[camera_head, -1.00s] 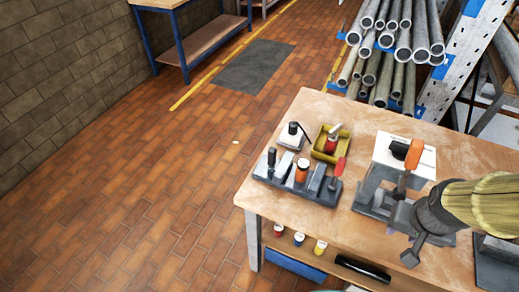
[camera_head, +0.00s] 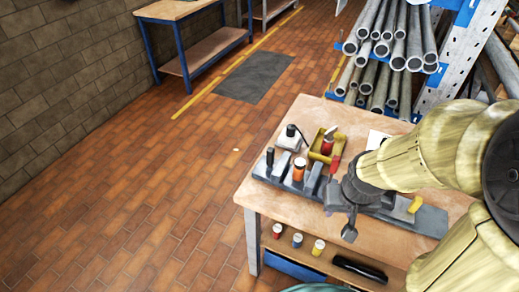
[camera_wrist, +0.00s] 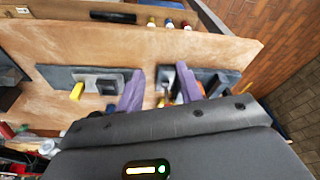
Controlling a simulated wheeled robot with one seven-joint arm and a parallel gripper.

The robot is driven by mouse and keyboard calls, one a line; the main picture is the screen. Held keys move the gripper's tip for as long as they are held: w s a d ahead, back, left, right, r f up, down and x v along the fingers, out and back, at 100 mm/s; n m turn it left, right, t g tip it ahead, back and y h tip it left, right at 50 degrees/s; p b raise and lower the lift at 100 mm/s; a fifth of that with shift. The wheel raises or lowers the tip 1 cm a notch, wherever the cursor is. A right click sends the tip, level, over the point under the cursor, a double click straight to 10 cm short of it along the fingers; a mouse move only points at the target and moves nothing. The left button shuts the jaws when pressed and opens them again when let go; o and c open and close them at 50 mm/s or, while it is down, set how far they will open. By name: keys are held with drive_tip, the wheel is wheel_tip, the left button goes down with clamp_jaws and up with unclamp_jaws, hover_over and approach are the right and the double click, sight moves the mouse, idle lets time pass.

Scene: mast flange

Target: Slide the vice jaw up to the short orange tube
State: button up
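The short orange tube (camera_head: 298,170) stands upright on the dark grey vice (camera_head: 275,181) at the left of the workbench, in the head view. A grey jaw block (camera_head: 313,178) stands to its right, with a visible gap between. My gripper (camera_head: 341,205) is over the right end of the vice, right of the tube. In the wrist view its two purple fingers (camera_wrist: 161,88) are apart, with part of the vice (camera_wrist: 215,80) between and right of them. Whether they touch it I cannot tell. The tube is not clear there.
A yellow bin (camera_head: 325,143) and a white-based black-knobbed item (camera_head: 290,136) stand behind the vice. A second grey fixture with a yellow piece (camera_head: 415,205) lies to the right, partly behind my arm. Metal pipes (camera_head: 400,45) fill a rack beyond. Open floor lies left.

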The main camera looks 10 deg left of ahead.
drive_tip(key=shift+a, duration=0.1)
drive_tip(key=shift+o, duration=0.8)
drive_tip(key=shift+w, duration=0.1)
drive_tip(key=w+a+f+m+t, duration=0.1)
drive_tip(key=w+a+f, duration=0.3)
drive_tip(key=a, duration=0.1)
drive_tip(key=w+a+f+m+t+h+b, duration=0.1)
drive_tip(key=w+a+f+t, duration=0.1)
drive_tip(key=w+a, duration=0.3)
drive_tip(key=w+a+f+m+t+h, duration=0.1)
drive_tip(key=w+a+f+t, duration=0.1)
drive_tip(key=w+a+f, duration=0.2)
drive_tip(key=shift+w+a+f+m, duration=0.15)
drive_tip(key=shift+w+a+f, duration=0.05)
drive_tip(key=shift+f, duration=0.25)
drive_tip(key=shift+w+a+f+m, duration=0.15)
drive_tip(key=shift+w+a+f, duration=0.05)
drive_tip(key=shift+f, duration=0.2)
drive_tip(key=a+t, duration=0.1)
drive_tip(key=a+t+h, duration=0.1)
drive_tip(key=w+a+f+t+h+b, duration=0.1)
drive_tip(key=shift+a+t, duration=0.2)
drive_tip(key=shift+t, duration=0.2)
drive_tip(key=s+a+r+t+h, duration=0.2)
drive_tip(key=a+r+t, duration=0.1)
drive_tip(key=a+t, duration=0.2)
drive_tip(key=shift+s+r+t, duration=0.2)
drive_tip(key=shift+s+t, duration=0.1)
drive_tip(key=shift+s, duration=0.05)
drive_tip(key=shift+w, duration=0.1)
